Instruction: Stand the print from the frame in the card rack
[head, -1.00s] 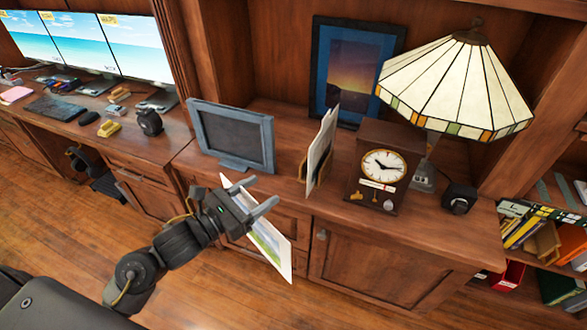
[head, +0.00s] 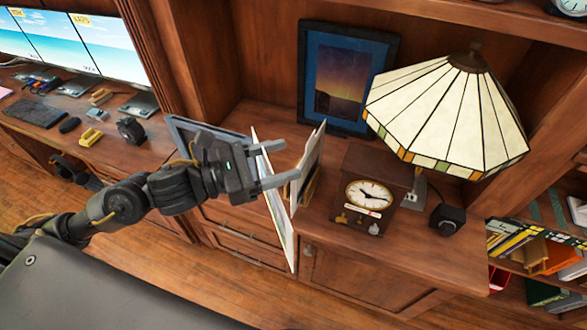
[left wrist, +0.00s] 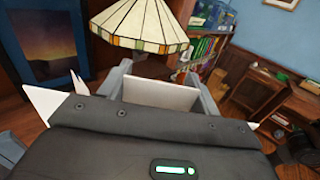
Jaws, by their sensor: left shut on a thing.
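My left gripper (head: 290,160) is shut on the print (head: 282,232), a white-edged sheet seen nearly edge-on. It holds the print steeply upright, in front of the desk's front edge and left of the card rack. The small wooden card rack (head: 311,186) stands on the desk with pale cards (head: 307,166) upright in it. The fingertips reach close to these cards; touching or apart, I cannot tell. A grey-blue frame (head: 180,124) is mostly hidden behind my gripper. In the left wrist view, a white corner of the print (left wrist: 48,107) sticks out past the gripper body.
A wooden clock (head: 369,195) and a stained-glass lamp (head: 450,110) stand right of the rack. A blue-framed sunset picture (head: 343,80) leans behind it. A small black object (head: 447,219) sits by the lamp. Some desk surface behind the rack is clear.

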